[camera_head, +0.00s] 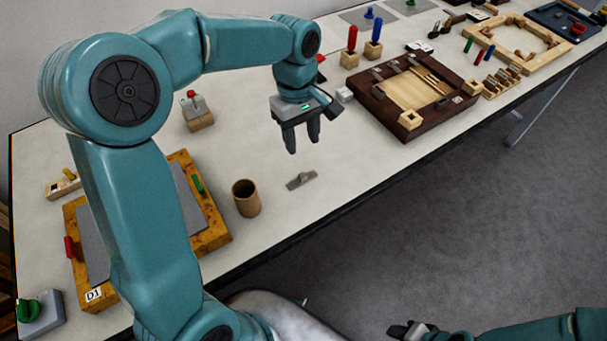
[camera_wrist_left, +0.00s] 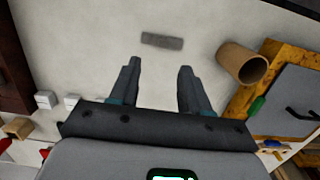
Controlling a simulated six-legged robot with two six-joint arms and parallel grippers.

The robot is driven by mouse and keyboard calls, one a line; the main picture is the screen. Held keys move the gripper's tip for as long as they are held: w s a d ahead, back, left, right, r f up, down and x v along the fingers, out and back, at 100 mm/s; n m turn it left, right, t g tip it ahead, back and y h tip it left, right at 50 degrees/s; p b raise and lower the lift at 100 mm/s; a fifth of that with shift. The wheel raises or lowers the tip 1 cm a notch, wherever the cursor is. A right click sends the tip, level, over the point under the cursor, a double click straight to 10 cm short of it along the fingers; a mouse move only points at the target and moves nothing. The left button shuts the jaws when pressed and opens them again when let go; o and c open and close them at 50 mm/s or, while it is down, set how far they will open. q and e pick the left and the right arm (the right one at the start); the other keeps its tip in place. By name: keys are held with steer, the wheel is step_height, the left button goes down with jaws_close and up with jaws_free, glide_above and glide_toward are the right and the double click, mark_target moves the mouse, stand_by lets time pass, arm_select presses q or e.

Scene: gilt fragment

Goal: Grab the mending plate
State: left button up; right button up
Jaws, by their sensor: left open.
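The mending plate (camera_head: 301,180), a small flat grey metal strip, lies on the pale bench top near its front edge. In the left wrist view the plate (camera_wrist_left: 162,41) lies beyond the fingertips, roughly centred between them. My left gripper (camera_head: 303,144) points down above the bench behind the plate, open and empty. Its two dark fingers also show apart in the left wrist view (camera_wrist_left: 159,68). My right gripper (camera_head: 411,331) is partly in view at the bottom edge, off the bench; its jaws are unclear.
A brown cardboard tube (camera_head: 246,198) stands left of the plate. A wooden frame labelled D1 (camera_head: 216,237) lies farther left. A dark wooden tray (camera_head: 415,130) lies to the right. The bench around the plate is clear; its front edge is close.

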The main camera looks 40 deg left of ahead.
arm_select(q)
glide_above(302, 175)
steer(key=f, duration=0.5)
steer(key=shift+w+a, duration=0.2)
steer(key=shift+w, duration=0.1)
steer(key=shift+w+d+f, duration=0.1)
steer(key=shift+f, duration=0.45)
steer(key=f, duration=0.5)
steer(key=shift+s+p, duration=0.25)
steer(key=shift+p, duration=0.1)
steer(key=shift+s+r, duration=0.2)
steer(key=shift+s, duration=0.05)
steer(key=shift+c, duration=0.3)
steer(key=shift+w, duration=0.1)
jaws_close()
